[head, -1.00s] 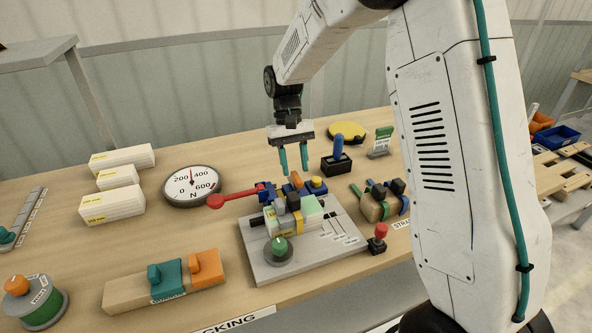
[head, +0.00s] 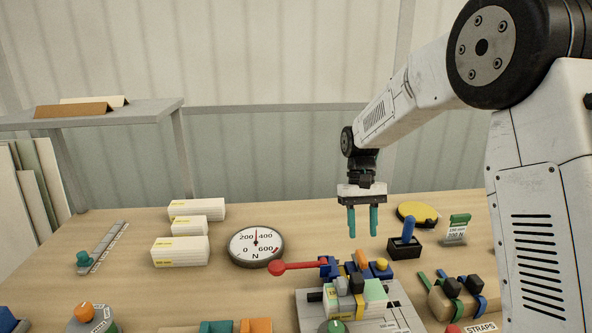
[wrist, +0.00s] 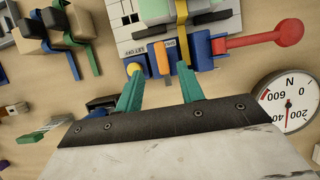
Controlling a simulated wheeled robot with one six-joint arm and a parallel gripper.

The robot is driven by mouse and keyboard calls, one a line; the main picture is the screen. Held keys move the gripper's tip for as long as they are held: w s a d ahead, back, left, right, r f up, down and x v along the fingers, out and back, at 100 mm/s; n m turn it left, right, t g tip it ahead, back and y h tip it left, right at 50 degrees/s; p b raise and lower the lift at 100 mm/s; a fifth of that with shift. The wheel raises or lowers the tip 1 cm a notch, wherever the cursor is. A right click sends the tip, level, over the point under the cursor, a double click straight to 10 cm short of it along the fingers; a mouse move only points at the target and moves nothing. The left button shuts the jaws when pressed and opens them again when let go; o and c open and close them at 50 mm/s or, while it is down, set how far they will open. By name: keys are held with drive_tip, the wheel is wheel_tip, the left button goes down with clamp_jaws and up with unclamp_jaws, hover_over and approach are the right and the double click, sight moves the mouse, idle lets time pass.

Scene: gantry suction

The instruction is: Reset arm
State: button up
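My gripper (head: 363,221) hangs fingers down above the workbench, behind the grey strapping fixture (head: 308,317). Its two teal fingers are apart with nothing between them, and the wrist view also shows the gripper (wrist: 156,68) open and empty. The fixture carries blocks, a green knob (head: 333,327) and a red-handled lever (head: 297,266) that points left. In the wrist view the red lever (wrist: 262,39) points right. The fingers look apart from the fixture.
A round force gauge (head: 256,246) and white boxes (head: 180,251) stand left of the fixture. A blue-handled lever (head: 407,230), a yellow disc (head: 416,211) and a strap holder (head: 455,301) stand to the right. A grey shelf (head: 100,117) is at the back left.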

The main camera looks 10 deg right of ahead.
drive_tip(key=s+d+r+t, duration=0.1)
drive_tip(key=s+r+t, duration=0.1)
drive_tip(key=s, duration=0.9)
drive_tip(key=s+d+r+t, duration=0.1)
drive_tip(key=s+r, duration=0.4)
drive_tip(key=s, duration=0.5)
drive_tip(key=s+d+r+t, duration=0.1)
drive_tip(key=s+r, duration=0.3)
drive_tip(key=s, duration=0.7)
drive_tip(key=shift+s+d+t, duration=0.25)
drive_tip(key=shift+s+t, duration=0.05)
drive_tip(key=shift+t, duration=0.6)
